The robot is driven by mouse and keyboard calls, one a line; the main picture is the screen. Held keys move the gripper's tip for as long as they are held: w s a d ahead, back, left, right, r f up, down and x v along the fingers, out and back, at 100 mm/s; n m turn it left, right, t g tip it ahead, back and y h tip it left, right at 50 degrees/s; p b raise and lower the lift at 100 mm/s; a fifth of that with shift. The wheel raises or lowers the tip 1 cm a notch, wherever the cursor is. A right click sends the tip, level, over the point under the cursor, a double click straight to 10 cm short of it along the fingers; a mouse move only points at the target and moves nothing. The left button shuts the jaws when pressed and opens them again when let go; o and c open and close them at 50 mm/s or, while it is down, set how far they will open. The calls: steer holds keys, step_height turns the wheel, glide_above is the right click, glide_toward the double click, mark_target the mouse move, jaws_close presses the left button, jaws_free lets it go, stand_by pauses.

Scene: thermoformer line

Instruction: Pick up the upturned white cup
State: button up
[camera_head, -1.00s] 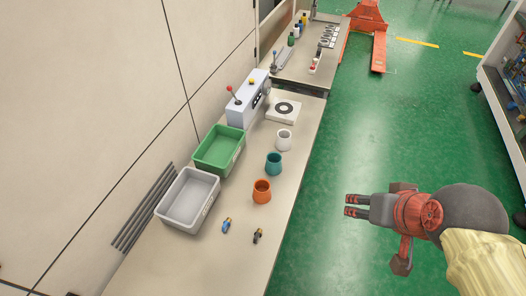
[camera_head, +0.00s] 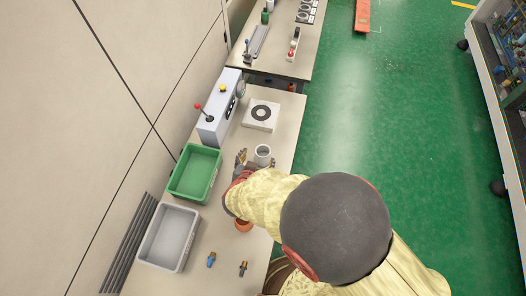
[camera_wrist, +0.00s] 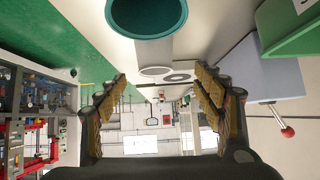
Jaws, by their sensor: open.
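The white cup (camera_head: 263,150) stands on the bench in the head view, with a pale ringed end facing up. My gripper (camera_head: 256,160) is low over the bench on the near side of the cup, and my arm hides part of it. In the wrist view my gripper (camera_wrist: 158,88) is open, with nothing between the fingers. The white cup (camera_wrist: 155,56) shows ahead in the gap between them, partly behind the nearer teal cup (camera_wrist: 147,17). I cannot tell whether a finger touches the white cup.
An orange cup (camera_head: 243,225) is partly under my arm. A green bin (camera_head: 181,190) and a grey bin (camera_head: 153,257) stand at left. A machine with a red-knobbed lever (camera_head: 211,120) and a white block with a dark ring (camera_head: 261,127) are beyond. Two small fittings lie in front.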

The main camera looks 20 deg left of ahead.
mark_target(261, 156)
steer(key=shift+s+d+f, duration=0.25)
steer(key=shift+s+f, duration=0.05)
steer(key=shift+f, duration=0.15)
steer(key=shift+w+d+f, duration=0.1)
steer(key=shift+w+f, duration=0.05)
steer(key=shift+f, duration=0.15)
steer(key=shift+b+x, duration=0.4)
steer(key=shift+x, duration=0.5)
steer(key=shift+w+r+b+x, duration=0.1)
steer(key=shift+b+x, duration=0.2)
steer(key=shift+x, duration=0.6)
steer(key=shift+w+r+b+x, duration=0.15)
steer(key=shift+b+x, duration=0.1)
steer(key=shift+x, duration=0.6)
steer(key=shift+w+r+b+x, duration=0.1)
steer(key=shift+b+x, duration=0.2)
steer(key=shift+x, duration=0.6)
steer(key=shift+s, duration=0.1)
steer(key=shift+c, duration=0.8)
steer(key=c, duration=0.9)
